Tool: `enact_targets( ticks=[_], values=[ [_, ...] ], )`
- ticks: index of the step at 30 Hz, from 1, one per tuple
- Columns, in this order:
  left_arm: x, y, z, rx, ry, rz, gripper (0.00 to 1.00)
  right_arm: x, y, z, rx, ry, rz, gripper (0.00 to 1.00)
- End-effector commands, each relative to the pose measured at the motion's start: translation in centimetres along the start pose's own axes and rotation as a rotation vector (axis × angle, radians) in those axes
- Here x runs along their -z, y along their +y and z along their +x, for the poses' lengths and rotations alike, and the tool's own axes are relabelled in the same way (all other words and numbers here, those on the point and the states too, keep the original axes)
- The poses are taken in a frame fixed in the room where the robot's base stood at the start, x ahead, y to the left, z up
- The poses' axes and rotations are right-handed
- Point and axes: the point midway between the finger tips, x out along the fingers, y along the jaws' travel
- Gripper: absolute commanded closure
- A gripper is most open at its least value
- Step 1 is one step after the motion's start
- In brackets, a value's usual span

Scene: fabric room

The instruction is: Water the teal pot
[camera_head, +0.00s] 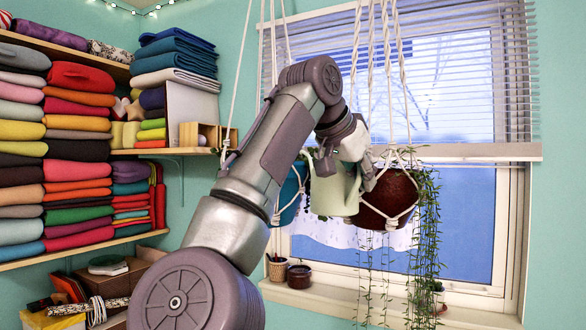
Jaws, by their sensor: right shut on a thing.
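The teal pot (290,195) hangs in white rope netting in front of the window. My right arm crosses in front of it and hides part of it. My right gripper (366,172) is shut on a pale green watering can (334,192). The can is just right of the teal pot and overlaps its edge in the view; I cannot tell if they touch. The can's spout is not clearly seen. My left gripper is not in view.
A dark red pot (392,196) with trailing vines (427,225) hangs close to the right of the can. Small pots (299,276) stand on the windowsill (345,302). Shelves of folded fabric (80,150) fill the left wall. Ropes (375,70) hang down above the pots.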

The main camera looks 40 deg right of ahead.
Motion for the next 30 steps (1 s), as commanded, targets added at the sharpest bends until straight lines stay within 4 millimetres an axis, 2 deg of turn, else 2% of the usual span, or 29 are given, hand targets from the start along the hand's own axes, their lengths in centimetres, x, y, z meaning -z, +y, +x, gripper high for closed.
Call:
enact_targets(
  ticks=[3,8,14,20,27,30],
  values=[
    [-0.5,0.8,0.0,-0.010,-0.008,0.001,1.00,0.1,0.0,-0.1,0.004,0.004,0.001,1.00],
    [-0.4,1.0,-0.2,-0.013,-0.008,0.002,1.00,0.2,0.0,-0.2,0.003,0.004,0.000,1.00],
    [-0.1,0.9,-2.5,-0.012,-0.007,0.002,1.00,1.4,-0.6,-1.4,-0.022,-0.003,-0.029,1.00],
    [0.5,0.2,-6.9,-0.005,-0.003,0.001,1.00,3.6,-1.5,-3.0,-0.081,-0.030,-0.086,1.00],
    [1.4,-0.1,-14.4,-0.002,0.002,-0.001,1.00,7.0,-3.6,-5.5,-0.185,-0.075,-0.189,1.00],
    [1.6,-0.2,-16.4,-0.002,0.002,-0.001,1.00,7.7,-4.3,-6.0,-0.219,-0.091,-0.224,1.00]
  ],
)
